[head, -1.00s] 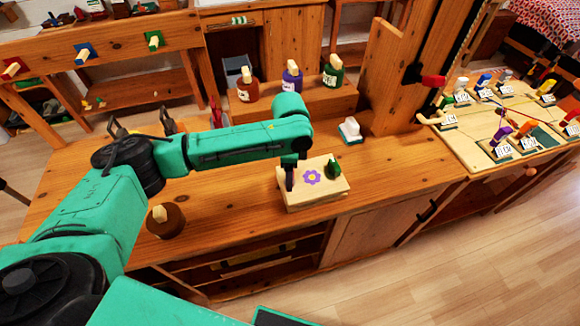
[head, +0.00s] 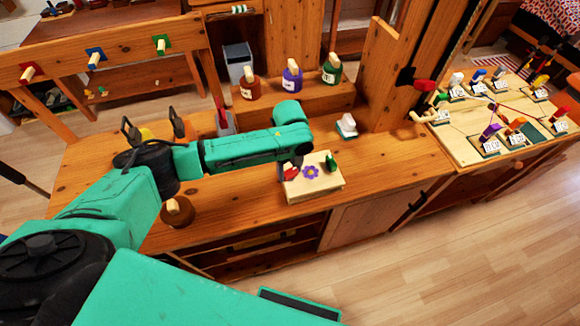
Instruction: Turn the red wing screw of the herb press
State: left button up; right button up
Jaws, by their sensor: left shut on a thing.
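The herb press (head: 325,184) is a pale wooden block with a purple flower on its top, on the front of the workbench. Its red wing screw (head: 291,174) stands at the left of the flower. A green wing screw (head: 331,162) stands at the right. My left gripper (head: 291,168) points down at the red wing screw from above and is shut on it. The fingers and forearm end hide part of the screw, and the fingertips are small and dark. My right gripper is not in view.
Brown, purple and green bottles (head: 292,75) stand on a raised shelf behind the press. A white-handled block (head: 346,126) is to its right, a round brown knobbed object (head: 177,211) to its left. A board of labelled colored pieces (head: 500,115) lies far right.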

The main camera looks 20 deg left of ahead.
aim_at(290, 171)
pick_arm(q)
jog(key=shift+d+r+m+p, duration=0.15)
jog(key=shift+m+p, duration=0.15)
jog(key=shift+m, duration=0.9)
jog(key=o, duration=1.4)
jog(key=shift+c, duration=0.2)
notch_tip(290, 171, up, 14)
jog(key=b, duration=0.2)
jog(key=shift+r, duration=0.25)
